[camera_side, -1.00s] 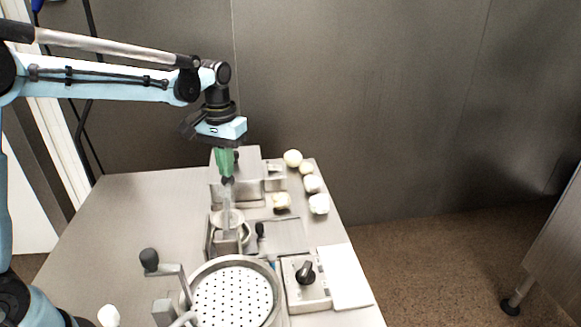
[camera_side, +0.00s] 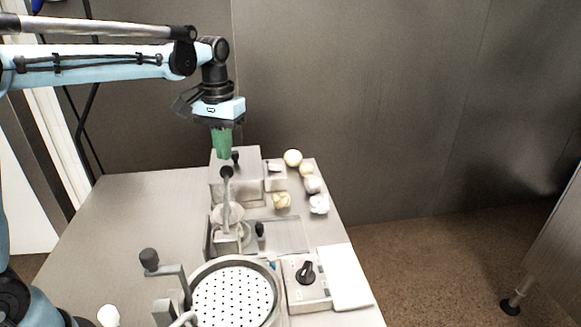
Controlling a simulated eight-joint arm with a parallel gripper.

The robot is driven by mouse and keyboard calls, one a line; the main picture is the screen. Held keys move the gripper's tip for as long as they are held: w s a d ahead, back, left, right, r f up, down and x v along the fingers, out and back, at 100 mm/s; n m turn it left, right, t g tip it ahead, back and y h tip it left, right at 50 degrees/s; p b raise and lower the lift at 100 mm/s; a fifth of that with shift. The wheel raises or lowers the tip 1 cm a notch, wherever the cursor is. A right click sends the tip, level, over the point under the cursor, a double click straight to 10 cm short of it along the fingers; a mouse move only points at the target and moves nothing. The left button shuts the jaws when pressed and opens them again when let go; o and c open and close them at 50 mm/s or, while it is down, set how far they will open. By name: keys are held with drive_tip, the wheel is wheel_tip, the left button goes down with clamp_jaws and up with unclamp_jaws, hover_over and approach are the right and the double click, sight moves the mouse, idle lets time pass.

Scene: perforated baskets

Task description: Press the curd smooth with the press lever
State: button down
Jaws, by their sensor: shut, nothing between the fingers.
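The press lever (camera_side: 226,190) stands nearly upright in the middle of the table, with a dark knob on top. Near its foot is a pale round part (camera_side: 235,213) above the metal press frame (camera_side: 228,242). I cannot tell whether curd shows there or how smooth it is. My gripper (camera_side: 221,154) has green fingers pointing down, shut and empty. Its tips are just above the lever's knob in the picture, with a small gap visible between them.
A round perforated basket (camera_side: 232,297) sits at the front, beside a crank with a dark knob (camera_side: 149,258). A control box (camera_side: 306,288) and white board (camera_side: 345,278) are right. Several pale lumps (camera_side: 319,204) lie behind.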

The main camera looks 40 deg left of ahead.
sight(226, 166)
drive_tip(key=shift+f, duration=2.3)
drive_tip(key=shift+r, duration=2.25)
drive_tip(key=shift+r, duration=2.5)
